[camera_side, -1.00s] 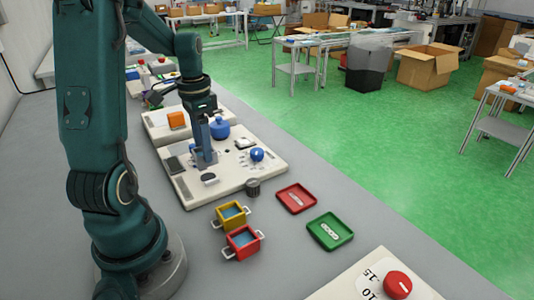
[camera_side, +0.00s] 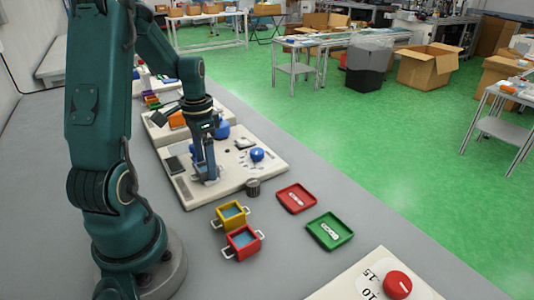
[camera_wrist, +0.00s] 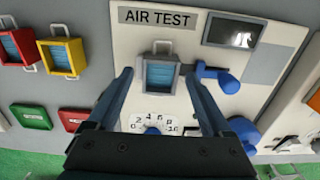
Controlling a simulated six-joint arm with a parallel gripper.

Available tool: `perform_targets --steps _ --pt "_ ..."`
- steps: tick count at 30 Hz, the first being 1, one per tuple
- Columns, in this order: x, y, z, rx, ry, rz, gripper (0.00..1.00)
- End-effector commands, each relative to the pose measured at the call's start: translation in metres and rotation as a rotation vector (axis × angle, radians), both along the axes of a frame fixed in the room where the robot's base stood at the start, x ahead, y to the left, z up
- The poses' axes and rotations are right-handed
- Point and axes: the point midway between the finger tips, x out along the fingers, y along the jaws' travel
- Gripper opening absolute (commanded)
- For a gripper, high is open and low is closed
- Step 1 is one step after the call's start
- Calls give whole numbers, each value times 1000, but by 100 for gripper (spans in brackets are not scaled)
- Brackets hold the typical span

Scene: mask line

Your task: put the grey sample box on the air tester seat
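The grey sample box (camera_wrist: 160,75), with blue contents and a pale handle, sits at the air tester, just below the AIR TEST label (camera_wrist: 157,17). It looks upright on the seat, and its base hides the seat. In the side view, the box (camera_side: 209,176) shows low on the white tester panel (camera_side: 240,182). My gripper (camera_wrist: 157,73) is open, with one finger on each side of the box and a visible gap to each wall. In the side view, my gripper (camera_side: 206,172) is down around the box.
A blue lever (camera_wrist: 222,79) stands close beside my right finger, with a dark screen (camera_wrist: 232,31) above it. A dial scale (camera_wrist: 155,122) lies below the box. Yellow (camera_side: 232,214) and red (camera_side: 243,241) boxes and red (camera_side: 296,198) and green (camera_side: 330,231) trays stand nearby.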

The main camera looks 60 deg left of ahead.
Motion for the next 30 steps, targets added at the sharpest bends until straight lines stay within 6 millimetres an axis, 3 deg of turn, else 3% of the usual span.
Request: perform_targets --steps 8,21,30 --pt "1 1 10 3 -3 0 84" --pt "1 1 93 6 -5 0 84" --pt "0 -1 122 2 -2 -1 84"
